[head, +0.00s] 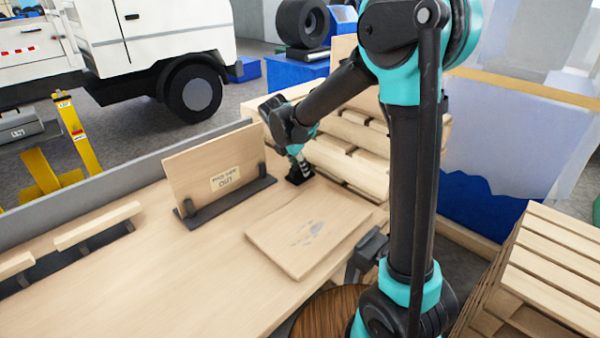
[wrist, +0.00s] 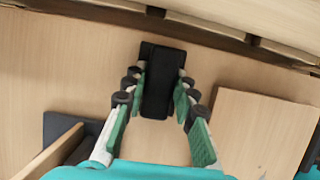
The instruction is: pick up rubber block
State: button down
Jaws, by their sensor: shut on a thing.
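The black rubber block (wrist: 163,85) lies between the fingers of my gripper (wrist: 160,98) in the wrist view, with the pads against its two sides. In the head view the dark block (head: 299,175) is at the far end of the wooden bench, under my gripper (head: 300,164). My gripper is shut on it. The block looks to be at or close to the bench top; I cannot tell if there is a gap.
A wooden board (head: 308,228) lies flat on the bench, nearer than the block. An upright panel with a label (head: 215,165) stands in a dark holder to the left. Stacked pallets (head: 350,150) stand behind the bench's far edge.

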notch_tip(320, 180, up, 20)
dwell(0.6)
jog(key=shift+f, duration=0.1)
